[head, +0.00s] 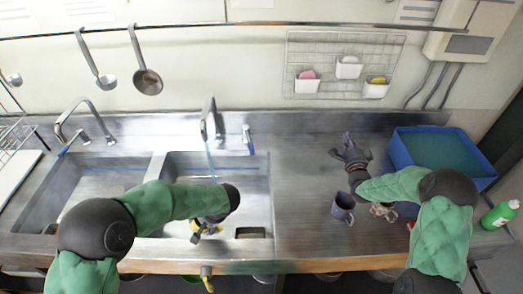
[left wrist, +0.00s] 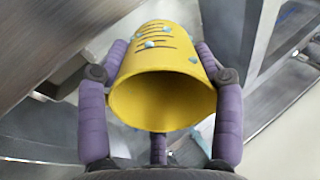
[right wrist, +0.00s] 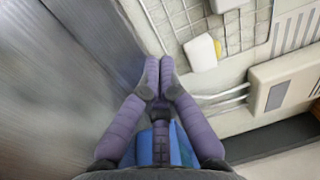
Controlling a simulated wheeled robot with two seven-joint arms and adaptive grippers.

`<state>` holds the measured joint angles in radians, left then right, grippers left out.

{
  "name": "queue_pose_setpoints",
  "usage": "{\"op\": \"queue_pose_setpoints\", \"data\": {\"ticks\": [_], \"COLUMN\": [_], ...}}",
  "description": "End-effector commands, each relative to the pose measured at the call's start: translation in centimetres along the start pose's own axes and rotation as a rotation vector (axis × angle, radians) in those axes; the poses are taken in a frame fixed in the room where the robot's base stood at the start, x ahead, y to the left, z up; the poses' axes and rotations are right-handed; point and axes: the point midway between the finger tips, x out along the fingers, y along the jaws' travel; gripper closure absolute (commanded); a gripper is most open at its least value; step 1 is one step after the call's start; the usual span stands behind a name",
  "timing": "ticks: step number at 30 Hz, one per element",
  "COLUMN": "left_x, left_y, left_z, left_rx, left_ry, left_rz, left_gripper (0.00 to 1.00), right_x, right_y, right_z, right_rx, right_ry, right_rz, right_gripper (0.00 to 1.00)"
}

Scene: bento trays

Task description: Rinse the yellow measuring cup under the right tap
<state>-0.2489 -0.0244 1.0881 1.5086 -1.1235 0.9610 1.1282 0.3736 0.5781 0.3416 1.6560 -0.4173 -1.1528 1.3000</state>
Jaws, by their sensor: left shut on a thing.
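The yellow measuring cup (left wrist: 160,98) fills the middle of the left wrist view, with its open mouth facing that camera and pale blue spots on its side. My left gripper (head: 208,226) is shut around it, fingers on both sides; in the head view it is low over the right basin, and the cup (head: 196,227) is mostly hidden. The right tap (head: 208,118) stands behind that basin. A thin bluish stream (head: 210,158) falls from it, farther back than the gripper. My right gripper (head: 348,148) is shut and empty over the counter; its fingertips meet in the right wrist view (right wrist: 158,72).
The left tap (head: 70,118) stands behind the left basin (head: 65,190). A dark mug (head: 343,207) is on the counter near my right arm. A blue bin (head: 398,150) and green bottle (head: 500,213) are at the right. Ladles (head: 147,80) hang above.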

Motion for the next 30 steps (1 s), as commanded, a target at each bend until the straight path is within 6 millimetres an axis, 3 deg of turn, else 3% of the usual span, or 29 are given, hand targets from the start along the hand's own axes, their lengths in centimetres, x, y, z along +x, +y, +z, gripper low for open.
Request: {"op": "queue_pose_setpoints", "data": {"ticks": [1,9,15,18,23,30], "left_x": [0.0,0.0,0.0,0.0,0.0,0.0], "left_y": [0.0,0.0,0.0,0.0,0.0,0.0], "left_z": [0.0,0.0,0.0,0.0,0.0,0.0], "left_rx": [0.000,0.000,0.000,0.000,0.000,0.000], "left_ry": [0.000,0.000,0.000,0.000,0.000,0.000], "left_rz": [0.000,0.000,0.000,0.000,0.000,0.000], "left_gripper": [0.64,0.64,0.64,0.64,0.64,0.64], "right_x": [-0.1,-2.1,-4.3,-5.1,-5.7,-3.5], "right_y": [0.5,2.6,3.5,3.8,4.0,4.2], "right_z": [2.6,14.8,21.5,23.5,25.1,26.5], "right_rx": [0.001,-0.016,-0.029,-0.033,-0.038,-0.037], "right_ry": [-0.046,-0.275,-0.412,-0.454,-0.487,-0.490], "right_rz": [0.010,0.047,0.061,0.065,0.066,0.066], "right_gripper": [1.00,1.00,1.00,1.00,1.00,1.00]}}
